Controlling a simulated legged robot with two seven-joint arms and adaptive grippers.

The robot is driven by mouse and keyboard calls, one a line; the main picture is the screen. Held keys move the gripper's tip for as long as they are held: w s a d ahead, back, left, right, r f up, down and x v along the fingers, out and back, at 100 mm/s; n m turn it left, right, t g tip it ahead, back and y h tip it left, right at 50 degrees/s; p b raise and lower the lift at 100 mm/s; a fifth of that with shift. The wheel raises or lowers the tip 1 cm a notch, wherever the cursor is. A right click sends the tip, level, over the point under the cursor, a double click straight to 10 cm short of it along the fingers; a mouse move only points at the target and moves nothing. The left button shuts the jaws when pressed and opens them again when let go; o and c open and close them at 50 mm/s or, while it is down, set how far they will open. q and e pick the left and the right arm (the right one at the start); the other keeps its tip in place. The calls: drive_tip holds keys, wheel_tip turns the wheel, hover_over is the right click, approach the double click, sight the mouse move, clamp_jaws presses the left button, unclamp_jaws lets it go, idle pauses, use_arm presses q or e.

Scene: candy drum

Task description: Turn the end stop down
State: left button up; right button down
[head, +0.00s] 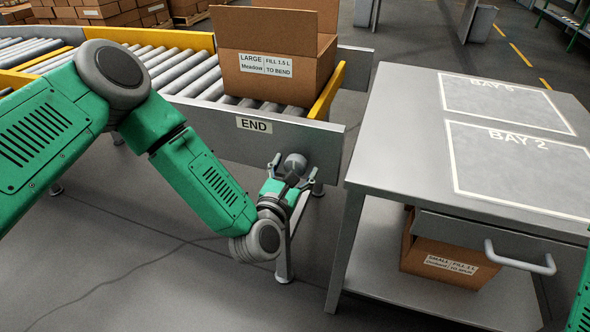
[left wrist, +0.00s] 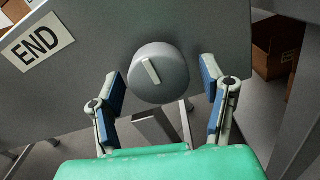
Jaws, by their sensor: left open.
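The end stop knob is a round grey knob (left wrist: 158,73) with a pale bar across its face, on the grey end plate of the conveyor. In the left wrist view the bar stands nearly upright, its top leaning left. The knob also shows in the head view (head: 295,162), right of the END label (head: 254,125). My left gripper (head: 291,177) is open at the knob; in the left wrist view its blue-padded fingers (left wrist: 163,95) stand apart on either side of it, with gaps. My right gripper is not in view.
A large open carton (head: 275,65) sits on the conveyor rollers behind the yellow end rail (head: 327,90). A grey bench (head: 400,120) with a drawer handle (head: 520,262) stands close on the right. A small carton (head: 445,262) is on its lower shelf.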

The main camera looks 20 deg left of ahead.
use_arm(q)
drive_tip(key=c, duration=1.2)
drive_tip(key=shift+o, duration=0.2)
